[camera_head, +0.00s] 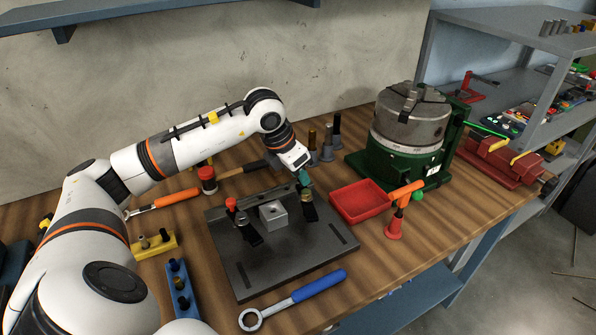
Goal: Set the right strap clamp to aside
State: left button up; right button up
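A dark fixture plate (240,275) lies on the wooden bench with a small grey block (273,215) at its middle. The right strap clamp (308,205) stands on the plate to the right of the block, with a teal knob (304,178) on top. The left strap clamp (248,229), with a red knob (231,203), is on the block's other side. My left gripper (301,169) points down right at the teal knob, close above or touching it. Its fingers are too small and hidden to tell whether they grip. My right gripper is not in view.
A red tray (360,201) and an orange-handled red tool (396,215) stand right of the plate. A green-based chuck (408,135) is behind them. A blue-handled wrench (290,300) lies in front. Dark posts (327,145) stand behind the gripper.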

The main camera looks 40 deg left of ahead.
pick_arm(q)
jog(key=b+v, duration=0.1)
jog(key=v, duration=1.1)
